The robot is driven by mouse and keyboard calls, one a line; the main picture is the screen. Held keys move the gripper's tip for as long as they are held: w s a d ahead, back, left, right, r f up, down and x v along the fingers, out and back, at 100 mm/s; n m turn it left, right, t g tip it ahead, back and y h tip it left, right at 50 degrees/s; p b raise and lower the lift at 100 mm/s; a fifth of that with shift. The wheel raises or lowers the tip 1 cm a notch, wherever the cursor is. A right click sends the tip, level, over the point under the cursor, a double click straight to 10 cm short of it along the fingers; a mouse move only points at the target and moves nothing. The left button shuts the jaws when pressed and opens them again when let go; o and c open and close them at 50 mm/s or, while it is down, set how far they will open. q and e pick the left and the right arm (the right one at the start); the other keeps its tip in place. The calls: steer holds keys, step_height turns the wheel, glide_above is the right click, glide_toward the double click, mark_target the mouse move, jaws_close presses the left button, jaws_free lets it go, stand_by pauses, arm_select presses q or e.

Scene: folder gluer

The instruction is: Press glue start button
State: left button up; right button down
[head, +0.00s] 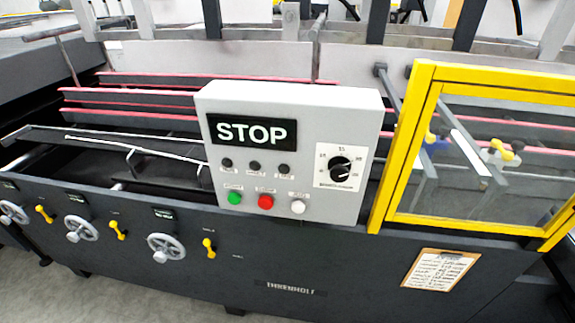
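A light grey control box (294,120) stands on the front of the folder gluer, facing me. Its black display (252,132) reads STOP in white. Below the display is a row of three small dark buttons or lamps (255,167). Under them are a green button (235,198), a red button (265,202) and a white button (298,206). The small labels above them are too blurred to read surely. A black rotary knob (340,168) sits on a white dial plate at the right. Neither of my grippers is in view, and nothing covers the buttons.
A yellow-framed clear guard (405,150) stands close to the box's right side. Handwheels (166,246) and yellow levers (209,247) stick out of the dark front panel at the left. A clipboard (440,270) hangs at lower right. Grey floor (150,300) shows at lower left.

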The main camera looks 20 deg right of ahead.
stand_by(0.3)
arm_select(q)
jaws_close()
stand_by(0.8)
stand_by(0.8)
